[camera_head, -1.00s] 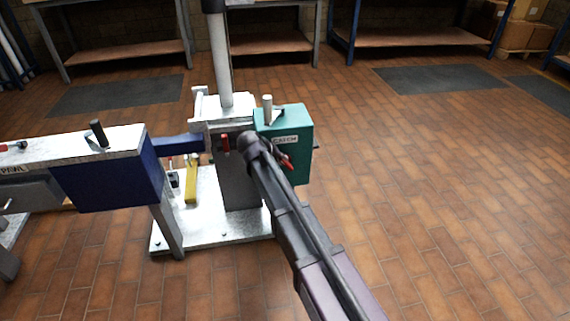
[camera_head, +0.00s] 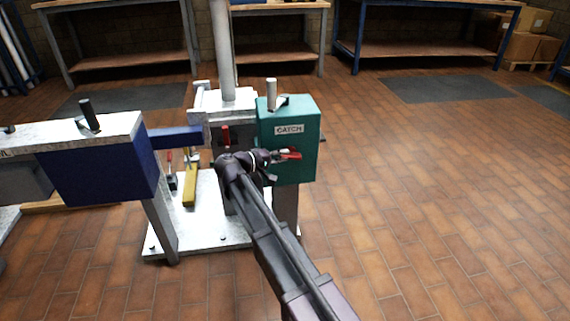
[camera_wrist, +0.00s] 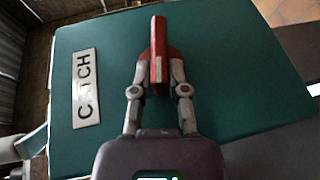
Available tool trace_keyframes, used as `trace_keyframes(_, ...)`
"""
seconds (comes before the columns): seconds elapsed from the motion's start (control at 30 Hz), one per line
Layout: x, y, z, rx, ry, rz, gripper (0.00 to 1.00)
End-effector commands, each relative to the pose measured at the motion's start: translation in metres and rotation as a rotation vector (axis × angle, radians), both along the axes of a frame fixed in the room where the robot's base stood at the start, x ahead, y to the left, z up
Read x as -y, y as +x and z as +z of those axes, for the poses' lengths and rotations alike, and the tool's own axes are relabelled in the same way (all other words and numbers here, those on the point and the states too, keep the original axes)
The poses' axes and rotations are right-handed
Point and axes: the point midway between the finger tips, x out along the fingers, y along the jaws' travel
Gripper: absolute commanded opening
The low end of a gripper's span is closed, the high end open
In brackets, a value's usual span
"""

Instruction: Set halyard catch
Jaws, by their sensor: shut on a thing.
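The teal box (camera_head: 304,112) with the white CATCH label (camera_head: 289,129) stands beside the mast post. A red handle (camera_head: 291,153) sits on its front face below the label. My gripper (camera_head: 272,160) reaches it from the lower left. In the wrist view, my gripper (camera_wrist: 157,72) is shut on the red handle (camera_wrist: 158,40), one finger on each side. The handle lies roughly parallel to the label's line of text (camera_wrist: 86,88), so about level. The handle's pivot is hidden behind the fingers.
The mast (camera_head: 222,50) rises just left of the teal box. A second red handle (camera_head: 226,134) is close to my arm.

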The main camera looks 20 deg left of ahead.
Motion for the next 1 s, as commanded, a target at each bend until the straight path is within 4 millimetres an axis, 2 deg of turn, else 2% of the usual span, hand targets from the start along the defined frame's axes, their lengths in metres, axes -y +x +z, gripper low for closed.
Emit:
trace_keyframes(0.03, 0.0012, 0.0019, -0.0076, 0.015, -0.026, -0.003, 0.0)
trace_keyframes(0.4, 0.0009, 0.0019, -0.0077, 0.098, -0.161, -0.002, 0.0)
trace_keyframes(1.0, 0.0007, 0.0023, -0.0054, 0.115, -0.192, -0.001, 0.0)
